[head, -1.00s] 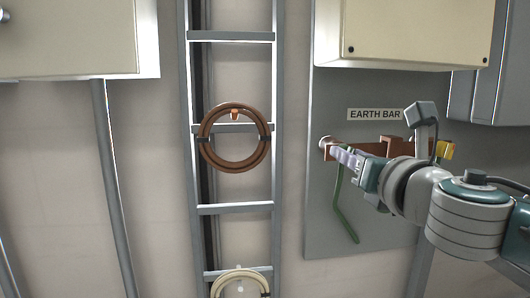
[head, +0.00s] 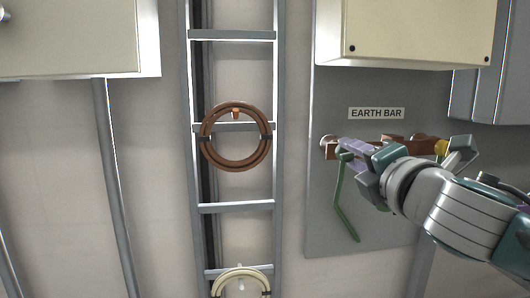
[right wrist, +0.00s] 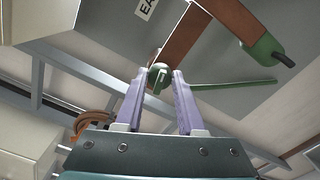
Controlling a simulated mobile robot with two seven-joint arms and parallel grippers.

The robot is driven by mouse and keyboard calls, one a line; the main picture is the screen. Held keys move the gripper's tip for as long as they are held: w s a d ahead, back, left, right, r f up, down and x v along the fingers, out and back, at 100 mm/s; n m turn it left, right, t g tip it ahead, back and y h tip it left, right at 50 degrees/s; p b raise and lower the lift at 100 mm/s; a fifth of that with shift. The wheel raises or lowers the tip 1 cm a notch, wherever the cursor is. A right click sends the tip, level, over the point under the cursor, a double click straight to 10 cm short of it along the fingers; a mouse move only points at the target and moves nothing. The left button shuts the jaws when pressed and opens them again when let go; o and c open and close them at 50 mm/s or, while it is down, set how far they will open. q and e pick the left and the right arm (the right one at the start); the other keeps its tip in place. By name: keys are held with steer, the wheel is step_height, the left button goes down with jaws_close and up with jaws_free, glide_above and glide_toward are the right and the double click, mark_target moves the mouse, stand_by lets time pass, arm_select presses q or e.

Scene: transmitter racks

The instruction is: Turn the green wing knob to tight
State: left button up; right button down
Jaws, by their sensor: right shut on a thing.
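The green wing knob (right wrist: 158,77) sits on the copper earth bar (right wrist: 190,38). In the right wrist view it is between the lavender fingertips of my right gripper (right wrist: 161,80), which is shut on it. In the head view the fingertips of the right gripper (head: 345,146) are at the left end of the bar and the green knob (head: 345,155) shows just below them, partly covered. A green cable (head: 340,205) hangs down from there. My left gripper is in neither view.
The bar is on a grey panel (head: 325,230) under an "EARTH BAR" label (head: 376,113) and a cream box (head: 420,30). A yellow part (head: 441,147) sits towards the bar's right end. A cable ladder (head: 235,207) with a brown coil (head: 205,150) stands left.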

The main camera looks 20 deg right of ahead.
steer(key=m, duration=0.4)
steer(key=shift+m, duration=0.3)
steer(key=shift+f+m+p, duration=0.1)
steer(key=shift+m+p, duration=0.3)
steer(key=shift+m, duration=1.6)
steer(key=c, duration=0.5)
jaws_free()
steer(key=p+v, duration=0.1)
steer(key=v, duration=0.9)
steer(key=shift+d, duration=0.1)
